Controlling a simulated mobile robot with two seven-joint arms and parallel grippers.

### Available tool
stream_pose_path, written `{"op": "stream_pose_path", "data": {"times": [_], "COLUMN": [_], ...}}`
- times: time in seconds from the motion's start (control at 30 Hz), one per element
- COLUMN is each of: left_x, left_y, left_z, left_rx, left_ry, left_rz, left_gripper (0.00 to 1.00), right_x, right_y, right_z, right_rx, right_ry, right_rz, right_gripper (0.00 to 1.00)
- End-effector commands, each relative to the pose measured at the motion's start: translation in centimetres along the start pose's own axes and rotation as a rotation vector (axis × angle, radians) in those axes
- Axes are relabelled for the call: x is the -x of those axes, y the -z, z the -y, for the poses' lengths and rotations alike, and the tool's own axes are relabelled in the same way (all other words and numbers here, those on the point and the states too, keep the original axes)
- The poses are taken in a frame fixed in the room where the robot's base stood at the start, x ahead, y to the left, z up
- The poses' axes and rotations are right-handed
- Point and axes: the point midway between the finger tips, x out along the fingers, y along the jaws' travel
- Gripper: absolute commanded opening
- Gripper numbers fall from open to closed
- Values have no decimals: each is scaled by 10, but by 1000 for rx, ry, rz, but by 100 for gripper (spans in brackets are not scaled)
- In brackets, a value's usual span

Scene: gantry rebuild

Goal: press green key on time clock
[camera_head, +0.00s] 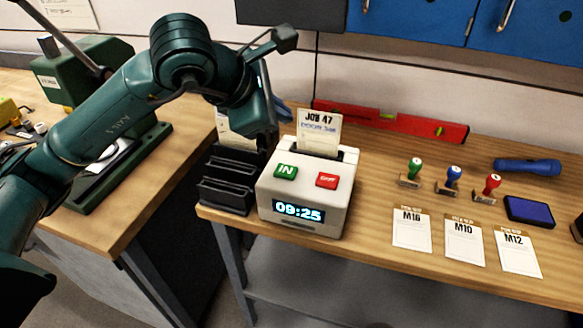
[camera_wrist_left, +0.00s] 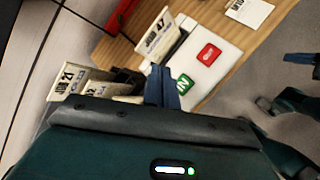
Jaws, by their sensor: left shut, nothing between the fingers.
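The white time clock (camera_head: 305,205) stands near the front edge of the wooden bench, its display reading 09:25. Its green IN key (camera_head: 286,172) is on the left of the sloped top, with a red key (camera_head: 327,181) to its right. A JOB 47 card (camera_head: 318,132) stands in the slot behind. My left gripper (camera_head: 268,142) is behind and left of the green key in the head view. In the left wrist view its fingers (camera_wrist_left: 163,88) are together and empty, beside the partly hidden green key (camera_wrist_left: 184,84). I cannot tell whether they touch the clock.
A red level (camera_head: 390,121) lies along the wall. Several stamps, including a green one (camera_head: 413,171), a blue ink pad (camera_head: 529,211) and printed cards (camera_head: 411,231) lie to the right.

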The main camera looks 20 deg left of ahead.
Motion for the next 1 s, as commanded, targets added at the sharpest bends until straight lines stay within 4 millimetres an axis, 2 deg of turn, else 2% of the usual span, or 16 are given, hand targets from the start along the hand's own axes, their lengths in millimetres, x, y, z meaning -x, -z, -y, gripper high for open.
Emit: {"op": "stream_pose_path", "data": {"times": [0.37, 0.57, 0.83, 1.0], "left_x": [-3, -20, -46, -59], "left_y": [2, 14, 33, 42], "left_z": [3, 16, 35, 44], "left_rx": [0, 0, 0, 0], "left_ry": [3, 6, 5, 3], "left_rz": [1, 1, 1, 3], "left_gripper": [0, 0, 0, 0], "right_x": [-2, -9, -14, -22], "right_y": [-2, -8, -3, -10], "right_z": [1, 2, 9, 12], "right_rx": [-1, 0, 11, -6], "right_ry": [1, 6, 29, 48], "right_rz": [-1, -14, -65, -84], "right_gripper": [0, 0, 0, 0]}}
